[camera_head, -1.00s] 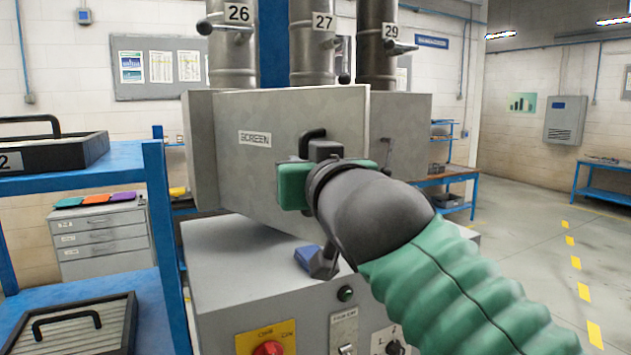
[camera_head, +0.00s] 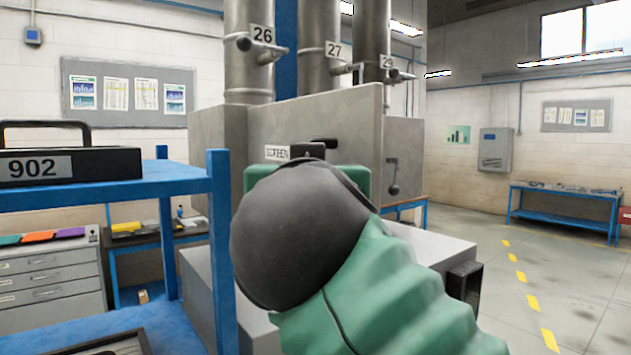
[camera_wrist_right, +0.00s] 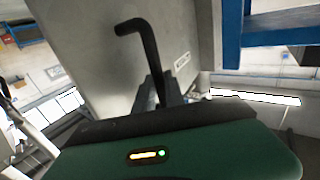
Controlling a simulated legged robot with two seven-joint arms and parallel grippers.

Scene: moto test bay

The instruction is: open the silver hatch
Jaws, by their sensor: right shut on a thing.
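The silver hatch (camera_head: 330,112) is a grey metal panel labelled SCREEN on the front of a grey housing. Its right edge stands forward of the housing part behind it; I cannot tell exactly how far it is swung. The black handle (camera_head: 324,143) on the hatch is mostly hidden behind my right wrist in the head view. In the right wrist view the bent handle (camera_wrist_right: 148,48) runs down between the fingers of my right gripper (camera_wrist_right: 160,90), beside the hatch face (camera_wrist_right: 92,50). My right gripper is shut on the handle. My left gripper is not in view.
A blue rack (camera_head: 217,240) with a black case marked 902 (camera_head: 70,167) stands close on the left. Pipes (camera_head: 319,50) rise above the housing. A lever (camera_head: 393,178) sits on the housing's right part. The floor (camera_head: 490,280) at right is clear.

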